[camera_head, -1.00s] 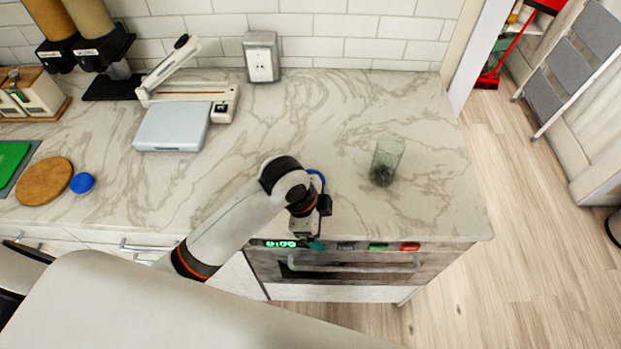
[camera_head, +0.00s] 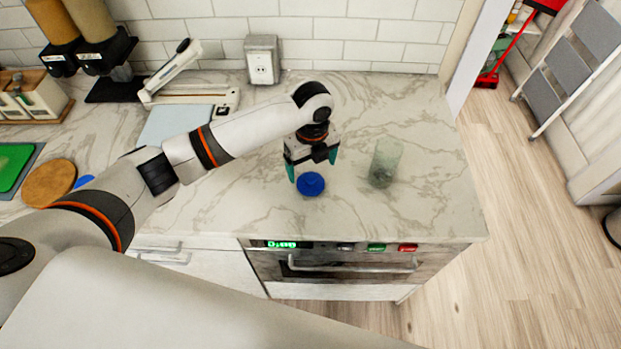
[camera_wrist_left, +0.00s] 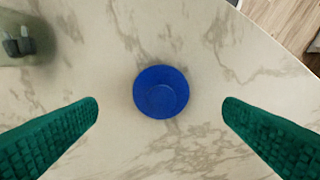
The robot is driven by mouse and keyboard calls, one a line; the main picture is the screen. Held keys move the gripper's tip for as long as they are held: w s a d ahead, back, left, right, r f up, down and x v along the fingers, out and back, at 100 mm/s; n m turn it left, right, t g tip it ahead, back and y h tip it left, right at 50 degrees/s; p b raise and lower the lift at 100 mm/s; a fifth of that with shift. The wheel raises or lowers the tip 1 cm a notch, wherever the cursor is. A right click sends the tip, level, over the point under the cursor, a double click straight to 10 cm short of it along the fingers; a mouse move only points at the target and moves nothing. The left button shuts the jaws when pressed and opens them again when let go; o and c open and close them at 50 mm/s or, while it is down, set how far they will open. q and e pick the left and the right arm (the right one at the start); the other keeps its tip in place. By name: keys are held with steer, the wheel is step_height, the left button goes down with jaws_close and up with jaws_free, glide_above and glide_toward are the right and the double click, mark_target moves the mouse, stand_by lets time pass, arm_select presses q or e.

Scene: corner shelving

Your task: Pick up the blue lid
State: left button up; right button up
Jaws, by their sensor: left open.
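The round blue lid (camera_head: 311,184) lies on the marble counter, left of a glass jar. In the left wrist view the lid (camera_wrist_left: 161,92) is centred between the green finger pads and apart from both. My left gripper (camera_head: 313,166) is open and empty, just above and behind the lid in the head view. Its fingers (camera_wrist_left: 160,118) are spread wide on either side in the wrist view. A second blue round thing (camera_head: 84,181) at the far left is partly hidden by my left arm. My right gripper is not in view.
The glass jar (camera_head: 385,162) with dark contents stands close right of the lid; it also shows at the wrist view's top left (camera_wrist_left: 22,40). The counter's front edge is near the lid.

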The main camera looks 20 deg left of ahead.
mark_target(311, 176)
arm_select(q)
steer(key=f+p, duration=0.1)
steer(key=f, duration=0.1)
steer(key=f+p, duration=0.1)
steer(key=f, duration=0.2)
steer(key=shift+a+f, duration=0.2)
steer(key=shift+f, duration=0.25)
steer(key=c, duration=1.1)
steer(key=shift+o, duration=0.2)
